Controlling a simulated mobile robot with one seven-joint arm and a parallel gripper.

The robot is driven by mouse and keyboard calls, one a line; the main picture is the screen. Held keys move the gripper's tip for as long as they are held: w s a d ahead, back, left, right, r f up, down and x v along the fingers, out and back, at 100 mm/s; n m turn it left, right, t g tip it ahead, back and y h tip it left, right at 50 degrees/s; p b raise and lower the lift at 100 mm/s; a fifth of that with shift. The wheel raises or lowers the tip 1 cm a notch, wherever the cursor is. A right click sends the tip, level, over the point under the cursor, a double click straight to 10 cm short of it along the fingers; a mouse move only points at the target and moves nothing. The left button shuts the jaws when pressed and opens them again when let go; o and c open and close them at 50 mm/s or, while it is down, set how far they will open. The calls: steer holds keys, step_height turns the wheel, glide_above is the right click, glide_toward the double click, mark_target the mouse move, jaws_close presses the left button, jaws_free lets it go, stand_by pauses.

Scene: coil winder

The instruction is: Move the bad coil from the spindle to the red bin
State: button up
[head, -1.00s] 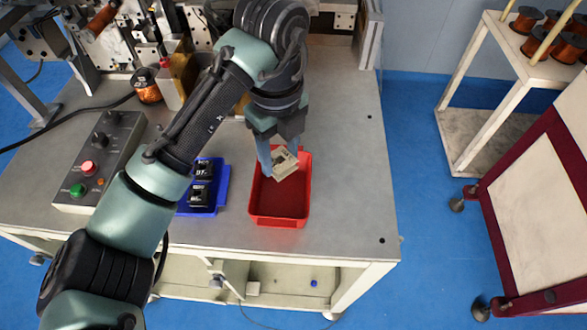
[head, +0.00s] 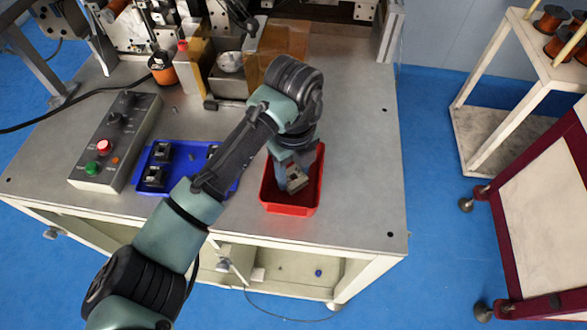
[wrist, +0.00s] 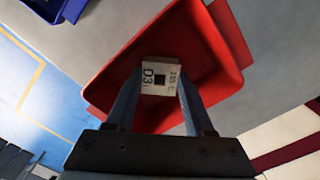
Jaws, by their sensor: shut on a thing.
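The coil (head: 297,181) is a small pale beige block held in my gripper (head: 291,178). In the wrist view the coil (wrist: 160,77) shows a pale face with dark printed marks and a dark square hole, between the two blue-grey fingers of my gripper (wrist: 158,88). The red bin (head: 291,210) stands on the table under the gripper. In the wrist view the red bin (wrist: 225,45) surrounds the coil on the picture. The coil is over or inside the bin opening; whether it touches the floor I cannot tell. The spindle is not clearly seen.
A blue tray (head: 188,157) with several dark coils stands left of the red bin, partly behind my arm. A control box (head: 117,140) with red and green buttons is further left. The winder machinery lines the back. The table's right side is clear.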

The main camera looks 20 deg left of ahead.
steer(key=shift+f, duration=0.2)
steer(key=o, duration=1.3)
steer(key=shift+r, duration=0.1)
